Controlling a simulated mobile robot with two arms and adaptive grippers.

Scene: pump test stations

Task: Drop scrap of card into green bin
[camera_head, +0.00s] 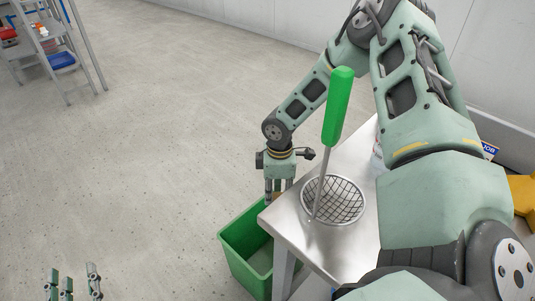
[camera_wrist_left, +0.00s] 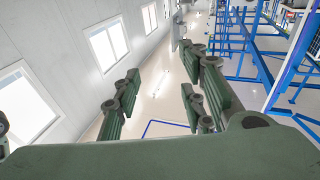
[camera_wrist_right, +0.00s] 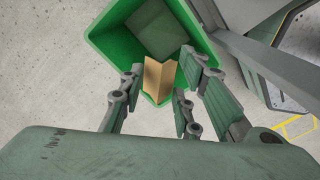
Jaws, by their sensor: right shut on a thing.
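The scrap of card is a brown folded piece (camera_wrist_right: 158,80) between the fingers of my right gripper (camera_wrist_right: 160,92) in the right wrist view. My right gripper (camera_head: 279,190) is shut on it and points down above the green bin (camera_head: 234,258) in the head view. The card is mostly hidden by the fingers there. The bin stands on the floor, open at the top, and its green wall (camera_wrist_right: 112,43) shows below the card in the right wrist view. My left gripper (camera_head: 73,284) is open and empty at the lower left, away from the bin.
A metal table (camera_head: 292,226) stands right beside the bin, its corner close to my right gripper. A grey step rack (camera_head: 62,62) stands at the far left. The floor between is clear.

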